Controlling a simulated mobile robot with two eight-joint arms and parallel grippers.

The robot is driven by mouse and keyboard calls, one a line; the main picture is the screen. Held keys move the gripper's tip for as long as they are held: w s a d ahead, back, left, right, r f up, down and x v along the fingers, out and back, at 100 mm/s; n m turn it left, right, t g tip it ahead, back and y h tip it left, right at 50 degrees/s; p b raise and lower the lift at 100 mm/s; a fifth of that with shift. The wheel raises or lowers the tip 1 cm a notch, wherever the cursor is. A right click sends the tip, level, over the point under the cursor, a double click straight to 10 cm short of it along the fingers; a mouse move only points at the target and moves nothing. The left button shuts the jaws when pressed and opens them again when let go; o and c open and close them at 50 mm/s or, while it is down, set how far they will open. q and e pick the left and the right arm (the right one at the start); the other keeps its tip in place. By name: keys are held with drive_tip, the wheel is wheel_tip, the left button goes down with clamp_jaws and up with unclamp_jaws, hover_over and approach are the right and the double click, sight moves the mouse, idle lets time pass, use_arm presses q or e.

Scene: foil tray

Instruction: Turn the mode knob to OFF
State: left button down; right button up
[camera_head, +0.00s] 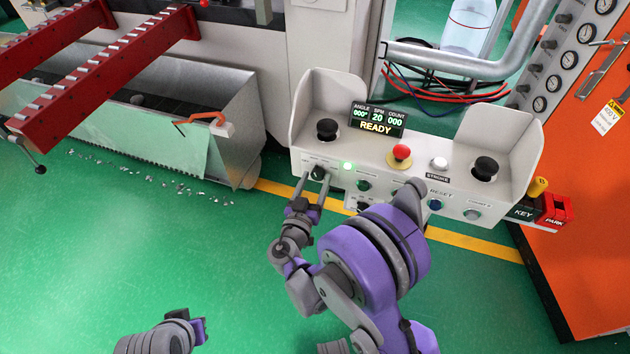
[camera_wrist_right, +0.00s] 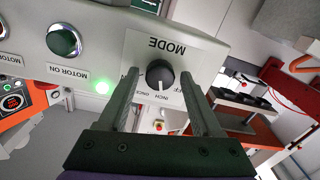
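The mode knob (camera_wrist_right: 160,75) is a round black knob on a white plate marked MODE, upside down in the wrist view. In the head view the knob (camera_head: 318,173) is at the left of the control panel's front face. My right gripper (camera_wrist_right: 162,100) is open, its fingers on either side of the knob with gaps showing. It also shows in the head view (camera_head: 312,187), just below the knob. Labels beside the fingers are partly hidden; I cannot read OFF. My left gripper (camera_head: 199,328) is low, away from the panel.
The grey control box (camera_head: 330,100) has a display reading READY (camera_head: 378,120), a red mushroom button (camera_head: 401,153) and black palm buttons. A lit green lamp (camera_head: 347,166) is beside the knob. My right arm hides part of the lower panel.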

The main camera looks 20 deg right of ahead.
clamp_jaws()
drive_tip(key=n+b, duration=0.1)
drive_tip(key=n, duration=0.2)
drive_tip(key=shift+n+b, duration=0.45)
drive_tip(key=shift+n, duration=1.95)
drive_tip(key=shift+o, duration=1.4)
unclamp_jaws()
